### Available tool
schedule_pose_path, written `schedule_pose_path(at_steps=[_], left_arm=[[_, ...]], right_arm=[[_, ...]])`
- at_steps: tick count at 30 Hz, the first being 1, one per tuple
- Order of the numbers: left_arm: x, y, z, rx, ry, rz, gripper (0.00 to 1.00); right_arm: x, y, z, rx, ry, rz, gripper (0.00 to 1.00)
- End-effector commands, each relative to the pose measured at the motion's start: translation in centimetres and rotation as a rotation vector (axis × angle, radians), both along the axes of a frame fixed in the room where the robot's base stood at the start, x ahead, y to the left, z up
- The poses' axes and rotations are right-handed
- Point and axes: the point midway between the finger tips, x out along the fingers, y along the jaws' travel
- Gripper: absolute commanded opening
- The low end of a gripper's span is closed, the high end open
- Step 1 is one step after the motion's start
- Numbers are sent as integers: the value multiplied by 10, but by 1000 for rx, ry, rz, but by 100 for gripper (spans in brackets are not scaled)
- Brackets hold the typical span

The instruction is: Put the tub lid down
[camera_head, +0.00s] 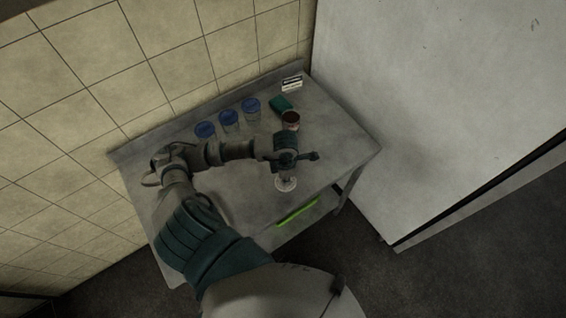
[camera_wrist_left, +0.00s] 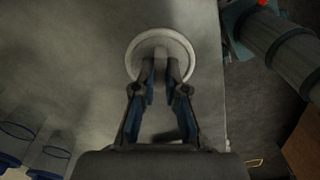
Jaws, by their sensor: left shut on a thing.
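The tub lid (camera_wrist_left: 134,58) is a pale round disc with a lighter rim. My left gripper (camera_wrist_left: 161,68) is shut on its middle in the left wrist view, with the fingers partly covering it. In the head view the lid (camera_head: 286,185) shows just below my left gripper (camera_head: 286,174), over the front part of the grey table (camera_head: 235,190). I cannot tell whether the lid touches the table top. An open tub (camera_head: 291,118) with dark contents stands behind the gripper. My right gripper is not in view.
Several clear jars with blue lids (camera_head: 228,117) stand along the back of the table. A green block (camera_head: 281,104) and a small black-and-white box (camera_head: 292,83) lie at the back right. A bright green item (camera_head: 297,211) is on the lower shelf. The table's right end is clear.

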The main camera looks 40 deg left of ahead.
Motion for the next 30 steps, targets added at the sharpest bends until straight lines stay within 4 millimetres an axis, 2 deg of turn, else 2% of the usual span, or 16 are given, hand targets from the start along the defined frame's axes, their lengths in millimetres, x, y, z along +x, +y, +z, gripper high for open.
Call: schedule_pose_path(at_steps=[3, 9, 14, 21, 29, 30], left_arm=[[26, 24, -1, 0, 0, 6, 0], [53, 50, -5, 0, 0, 2, 0], [58, 54, -10, 0, 1, 0, 0], [57, 54, -41, 1, 2, -1, 0], [57, 55, -44, 1, 0, -2, 0], [57, 55, -44, 1, 0, -2, 16]], right_arm=[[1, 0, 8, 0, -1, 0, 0], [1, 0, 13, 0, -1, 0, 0], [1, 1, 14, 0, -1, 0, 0], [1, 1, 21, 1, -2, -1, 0], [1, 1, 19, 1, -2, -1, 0], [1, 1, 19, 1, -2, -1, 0]])
